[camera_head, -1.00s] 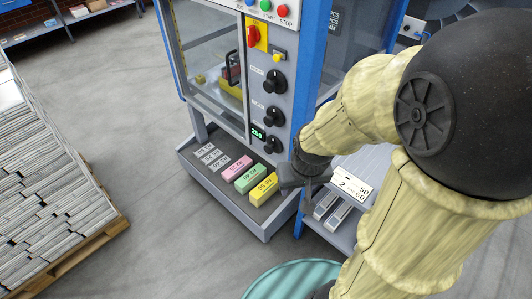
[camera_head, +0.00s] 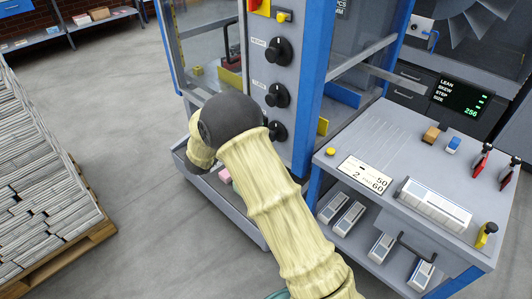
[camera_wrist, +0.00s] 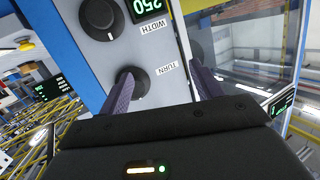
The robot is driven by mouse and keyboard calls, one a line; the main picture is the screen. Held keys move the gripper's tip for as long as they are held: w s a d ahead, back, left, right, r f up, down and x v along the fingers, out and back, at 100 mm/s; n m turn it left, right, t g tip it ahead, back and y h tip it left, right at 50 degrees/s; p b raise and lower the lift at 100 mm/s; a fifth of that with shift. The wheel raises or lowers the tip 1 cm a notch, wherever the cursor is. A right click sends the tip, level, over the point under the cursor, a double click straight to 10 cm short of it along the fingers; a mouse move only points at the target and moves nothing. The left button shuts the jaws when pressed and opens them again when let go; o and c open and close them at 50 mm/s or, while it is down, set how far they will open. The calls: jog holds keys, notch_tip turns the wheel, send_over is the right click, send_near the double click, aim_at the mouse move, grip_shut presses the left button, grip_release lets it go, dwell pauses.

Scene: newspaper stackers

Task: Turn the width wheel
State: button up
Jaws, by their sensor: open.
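The width wheel is a black round knob with a white mark. It is at the upper left of the wrist view (camera_wrist: 99,17), beside an upside-down WIDTH label and a green 250 display. In the head view it is the lowest of three panel knobs (camera_head: 277,130), partly covered by my arm. My gripper (camera_wrist: 163,74) is open and empty. Its two dark fingers point at the panel, and the width wheel is outside the gap between them, up and left. The left finger overlaps the TURN knob (camera_wrist: 131,82); contact cannot be told. In the head view my arm hides the gripper.
Above the width wheel in the head view are the TURN and HEIGHT knobs (camera_head: 278,51). A blue post (camera_head: 315,90) stands right of the panel. A grey worktable (camera_head: 397,160) is further right. A newspaper stack (camera_head: 35,170) on a pallet is left, with open floor between.

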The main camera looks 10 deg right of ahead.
jog(key=s+a+f+m+g+h+b, duration=0.1)
jog(key=s+f+h+b, duration=0.1)
jog(key=f, duration=0.3)
jog(key=s+a+f+m+g+h+b, duration=0.1)
jog(key=s+f+m+g+h+b, duration=0.1)
jog(key=f, duration=0.4)
jog(key=s+h, duration=0.1)
jog(key=h, duration=0.1)
jog(key=shift+a+f+h, duration=0.15)
jog(key=shift+h, duration=0.25)
jog(key=x, duration=1.7)
jog(key=shift+b, duration=0.45)
jog(key=c, duration=1)
jog(key=shift+f, duration=0.1)
jog(key=shift+m+b, duration=0.3)
jog(key=shift+m, duration=0.3)
